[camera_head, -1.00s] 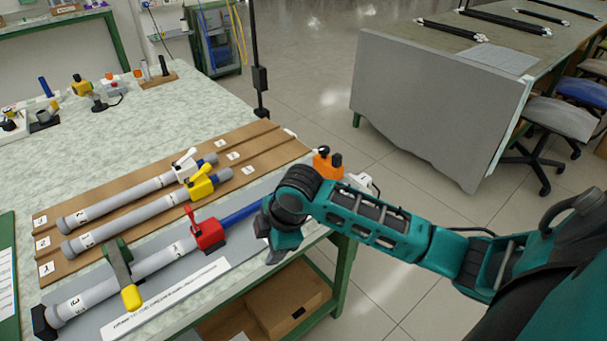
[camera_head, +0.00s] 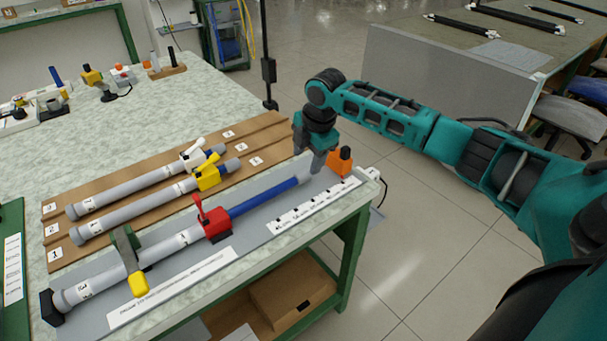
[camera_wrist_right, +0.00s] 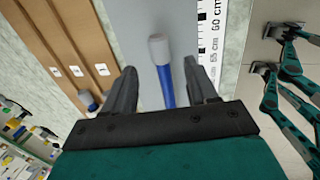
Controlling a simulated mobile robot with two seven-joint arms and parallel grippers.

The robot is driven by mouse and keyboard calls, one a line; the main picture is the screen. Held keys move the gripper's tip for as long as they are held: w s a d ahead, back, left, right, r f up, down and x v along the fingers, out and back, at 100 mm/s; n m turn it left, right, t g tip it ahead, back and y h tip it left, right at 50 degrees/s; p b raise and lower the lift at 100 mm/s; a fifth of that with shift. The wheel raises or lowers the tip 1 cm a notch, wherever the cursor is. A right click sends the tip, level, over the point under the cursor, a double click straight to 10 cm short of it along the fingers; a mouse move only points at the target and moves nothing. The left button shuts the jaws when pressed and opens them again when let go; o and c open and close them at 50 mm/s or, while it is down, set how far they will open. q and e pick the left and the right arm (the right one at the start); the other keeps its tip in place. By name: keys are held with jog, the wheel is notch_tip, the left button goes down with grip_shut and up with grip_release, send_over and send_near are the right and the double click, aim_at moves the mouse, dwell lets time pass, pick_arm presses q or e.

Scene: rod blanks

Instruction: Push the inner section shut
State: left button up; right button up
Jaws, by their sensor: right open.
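The grey tube (camera_head: 110,287) lies in the fixture on the bench, with a red clamp (camera_head: 212,218) at its right end. The red clamp's lever stands up. The blue inner section (camera_head: 262,197) sticks far out of the clamp to the right. Its pale grey end cap (camera_wrist_right: 158,48) shows in the right wrist view. My right gripper (camera_head: 312,165) is open at the outer end of the blue section. In the wrist view the blue section lies between the spread fingers, with gaps on both sides. My left gripper is out of view.
A green strap with a yellow handle (camera_head: 139,284) crosses the tube. A printed scale (camera_head: 305,208) lies in front of the blue section. Two more tubes rest on a brown rack (camera_head: 62,249) behind. An orange block (camera_head: 340,161) stands just right of my right gripper.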

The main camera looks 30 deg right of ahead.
aim_at(303, 174)
jog(key=b+x, duration=0.1)
jog(key=x, duration=0.5)
jog(key=shift+w+f, duration=0.1)
jog(key=shift+f, duration=0.25)
grip_shut()
dwell(0.3)
